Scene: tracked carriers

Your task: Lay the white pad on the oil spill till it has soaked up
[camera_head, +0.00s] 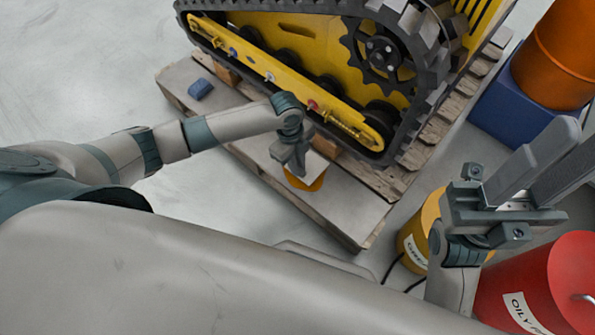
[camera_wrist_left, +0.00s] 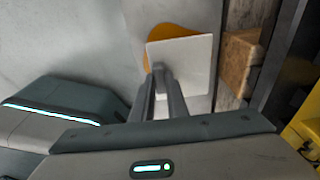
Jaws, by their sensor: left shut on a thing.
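The thin, square white pad (camera_head: 318,166) is in the jaws of my left gripper (camera_head: 292,168), above a grey board beside the tracked carrier. In the left wrist view the fingertips (camera_wrist_left: 158,72) are shut on the pad's left edge, and the white pad (camera_wrist_left: 190,68) lies nearly flat. The orange-brown oil spill (camera_head: 305,184) shows past the pad; in the wrist view the spill (camera_wrist_left: 166,32) shows beyond its far edge. The pad hides the rest. I cannot tell whether the pad touches the spill. My right gripper (camera_head: 548,168) is raised at the right, fingers apart and empty.
The yellow tracked carrier (camera_head: 290,52) stands on wooden pallets (camera_head: 405,178) close behind the left gripper. A blue object (camera_head: 200,88) lies on the grey board (camera_head: 340,215). A yellow can (camera_head: 415,243), a red drum (camera_head: 530,285) and an orange drum (camera_head: 560,55) stand right.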

